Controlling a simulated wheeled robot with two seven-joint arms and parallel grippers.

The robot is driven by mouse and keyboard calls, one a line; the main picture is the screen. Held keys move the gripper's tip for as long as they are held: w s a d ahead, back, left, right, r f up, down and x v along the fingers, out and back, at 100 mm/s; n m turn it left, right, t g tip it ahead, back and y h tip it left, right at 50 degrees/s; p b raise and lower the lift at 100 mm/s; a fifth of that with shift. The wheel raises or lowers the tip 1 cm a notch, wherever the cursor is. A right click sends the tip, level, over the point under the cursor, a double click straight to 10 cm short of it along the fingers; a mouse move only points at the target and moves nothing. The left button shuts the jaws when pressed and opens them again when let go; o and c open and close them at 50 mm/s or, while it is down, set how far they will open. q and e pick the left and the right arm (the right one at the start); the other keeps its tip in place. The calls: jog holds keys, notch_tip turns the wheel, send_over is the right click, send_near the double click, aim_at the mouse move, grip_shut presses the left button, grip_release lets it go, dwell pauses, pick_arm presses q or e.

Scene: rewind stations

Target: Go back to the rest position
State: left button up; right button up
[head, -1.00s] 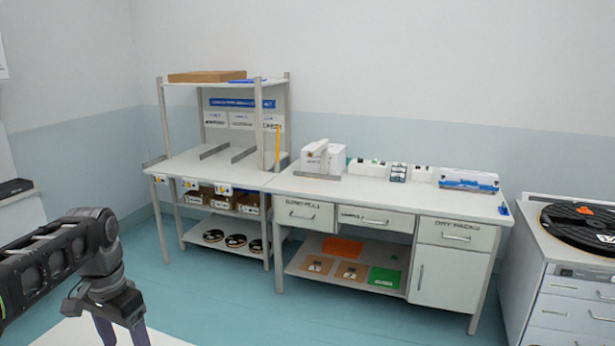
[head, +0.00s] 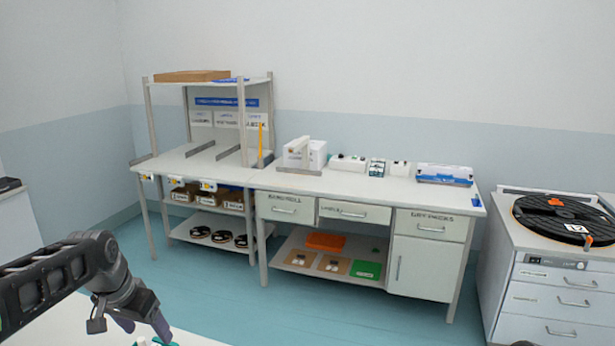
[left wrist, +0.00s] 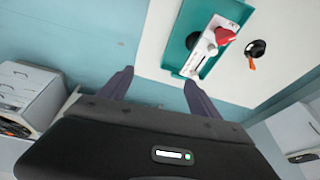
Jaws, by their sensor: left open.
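My left gripper (head: 146,326) hangs at the lower left of the head view, above the edge of a white surface (head: 62,322). In the left wrist view its two dark fingers (left wrist: 151,86) stand wide apart with nothing between them. A teal tray (left wrist: 234,14) with red and white items lies on the white surface beyond the right finger. A sliver of teal and white also shows by the fingers in the head view. My right gripper is not seen.
A workbench with drawers (head: 350,212) and a shelf unit (head: 170,163) stand along the back wall. A cabinet at the right bears a black reel (head: 563,219). A small black object with an orange part (left wrist: 257,48) lies beside the tray. Teal floor (head: 215,290) between is clear.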

pick_arm(q)
jog(key=w+d+f+n+t+h+b, duration=0.1)
jog(key=w+d+f, duration=0.15)
jog(key=f, duration=0.35)
jog(key=w+d+f, duration=0.1)
jog(key=d+f, duration=0.3)
jog(key=f, duration=0.1)
jog(key=s+d+f+n+h+b, duration=0.1)
jog(key=s+d+f+b, duration=0.15)
jog(key=d+f, duration=0.45)
jog(key=s+d+f+n+h+b, duration=0.1)
jog(key=s+d+f, duration=0.2)
jog(key=f, duration=0.8)
jog(key=s+d+f+g+b, duration=0.1)
jog(key=s+d+f, duration=0.2)
jog(key=s+f, duration=0.3)
jog(key=s+d+f+g+b, duration=0.1)
jog(key=s+d+f+b, duration=0.1)
jog(key=s+d+f, duration=0.2)
jog(key=s+d+f+g+b, duration=0.2)
jog(key=s+f, duration=0.8)
jog(key=s, duration=0.5)
jog(key=shift+s+d+n+h, duration=0.25)
jog(key=shift+d+n+h, duration=0.15)
jog(key=shift+d, duration=0.35)
